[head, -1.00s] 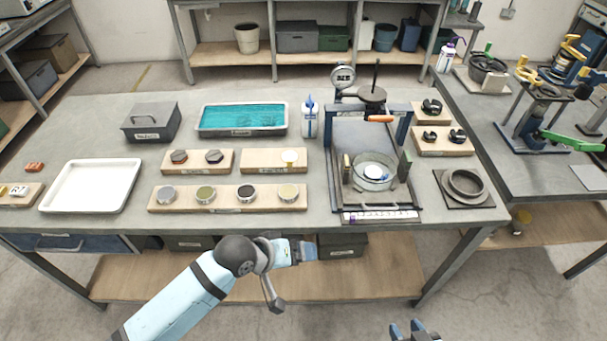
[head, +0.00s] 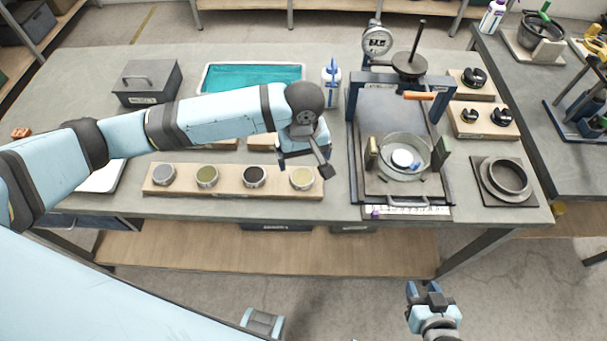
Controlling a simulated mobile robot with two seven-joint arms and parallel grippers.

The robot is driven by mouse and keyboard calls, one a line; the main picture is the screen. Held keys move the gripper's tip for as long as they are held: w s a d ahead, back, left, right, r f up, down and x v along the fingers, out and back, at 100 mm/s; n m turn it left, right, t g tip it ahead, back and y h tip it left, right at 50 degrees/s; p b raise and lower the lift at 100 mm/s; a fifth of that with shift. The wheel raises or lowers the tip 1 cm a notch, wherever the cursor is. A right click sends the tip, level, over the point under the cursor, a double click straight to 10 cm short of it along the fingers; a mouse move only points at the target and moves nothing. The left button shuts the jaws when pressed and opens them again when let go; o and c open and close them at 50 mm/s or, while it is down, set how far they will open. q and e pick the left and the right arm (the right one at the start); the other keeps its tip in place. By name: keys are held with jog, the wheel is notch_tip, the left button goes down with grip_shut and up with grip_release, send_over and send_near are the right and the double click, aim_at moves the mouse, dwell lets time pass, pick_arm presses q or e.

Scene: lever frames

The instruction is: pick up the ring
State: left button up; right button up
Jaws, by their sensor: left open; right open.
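A thick grey ring (head: 505,180) lies flat on a dark square plate (head: 519,200) at the right end of the bench. Nothing touches it. My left gripper (head: 306,165) hangs over the bench above the right end of the board of cups, well to the left of the ring. It is open; its fingers are partly hidden by its own wrist. My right gripper (head: 424,290) is open and empty in front of the bench, below and to the left of the ring.
A press frame (head: 400,84) with a glass dish (head: 418,172) stands between my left gripper and the ring. Boards with black parts (head: 488,132) lie behind the ring. A wooden board (head: 236,191) holds several cups. A white bottle (head: 331,88) and a teal tray (head: 253,66) stand behind.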

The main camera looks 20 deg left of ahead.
aim_at(303, 179)
pick_arm(q)
notch_tip(303, 179, down, 10)
jog(key=shift+w+a+r+p, duration=0.15)
jog(key=shift+r+p, duration=0.1)
jog(key=shift+p, duration=0.05)
jog(key=c, duration=1.1)
